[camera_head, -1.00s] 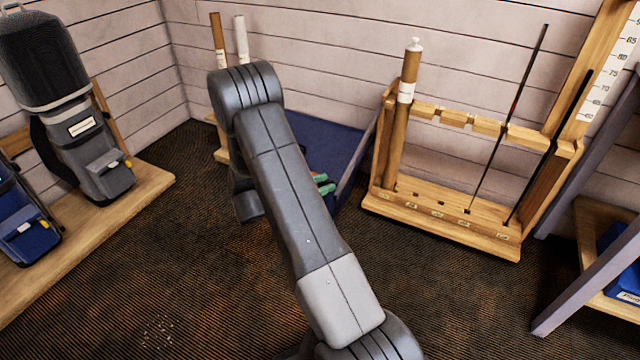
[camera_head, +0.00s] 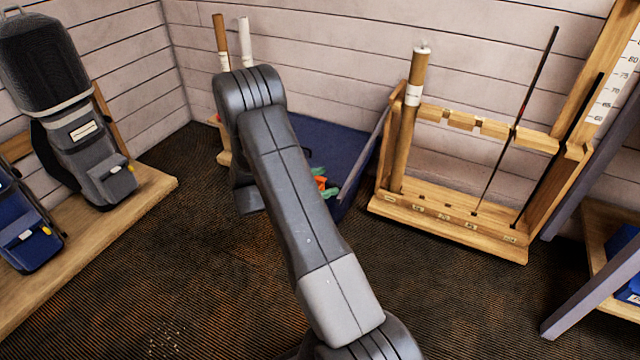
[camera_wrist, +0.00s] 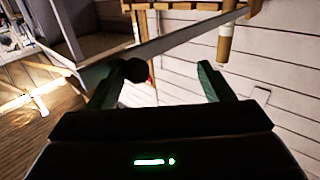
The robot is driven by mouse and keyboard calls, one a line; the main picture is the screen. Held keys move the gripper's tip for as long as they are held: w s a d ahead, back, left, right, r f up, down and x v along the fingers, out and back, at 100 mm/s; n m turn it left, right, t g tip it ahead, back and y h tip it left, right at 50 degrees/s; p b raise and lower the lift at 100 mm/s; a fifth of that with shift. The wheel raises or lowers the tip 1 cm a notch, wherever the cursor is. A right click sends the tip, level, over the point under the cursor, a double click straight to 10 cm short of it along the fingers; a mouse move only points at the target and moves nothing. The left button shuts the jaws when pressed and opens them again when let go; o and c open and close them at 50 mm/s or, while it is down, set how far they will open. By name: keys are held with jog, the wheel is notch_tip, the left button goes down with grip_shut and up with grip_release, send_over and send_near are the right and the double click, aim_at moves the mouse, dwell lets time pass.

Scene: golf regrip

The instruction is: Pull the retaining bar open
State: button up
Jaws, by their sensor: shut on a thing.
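My gripper's green fingers (camera_wrist: 158,84) stand either side of a dark round knob (camera_wrist: 130,70), which sits by the left finger in the wrist view. My gripper is shut on this knob. The knob lies at a long grey rail (camera_wrist: 186,38) that runs up to the right. I cannot tell whether this rail is the retaining bar. In the head view my arm hides most of my gripper, and only green and orange parts (camera_head: 324,186) show past it, at the blue bin (camera_head: 335,145).
A wooden rack (camera_head: 455,232) with a tan tube (camera_head: 407,125) and thin shafts stands at the right. Two tubes (camera_head: 231,45) stand behind my arm. Golf bags (camera_head: 88,130) stand on a wooden platform at the left. Dark carpet lies open in front.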

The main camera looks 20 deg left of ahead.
jog(key=shift+w+a+r, duration=0.1)
jog(key=shift+w+r, duration=0.05)
jog(key=shift+w, duration=0.15)
jog(key=shift+c, duration=0.2)
jog(key=shift+s+a, duration=0.15)
jog(key=shift+a, duration=0.05)
jog(key=shift+c, duration=0.4)
jog(key=p+v, duration=0.2)
jog(key=v, duration=1.1)
jog(key=shift+s, duration=0.4)
jog(key=shift+c, duration=0.5)
jog(key=b+x, duration=0.1)
jog(key=x, duration=0.8)
jog(key=shift+w+d, duration=0.2)
jog(key=shift+w, duration=0.1)
jog(key=shift+w, duration=0.1)
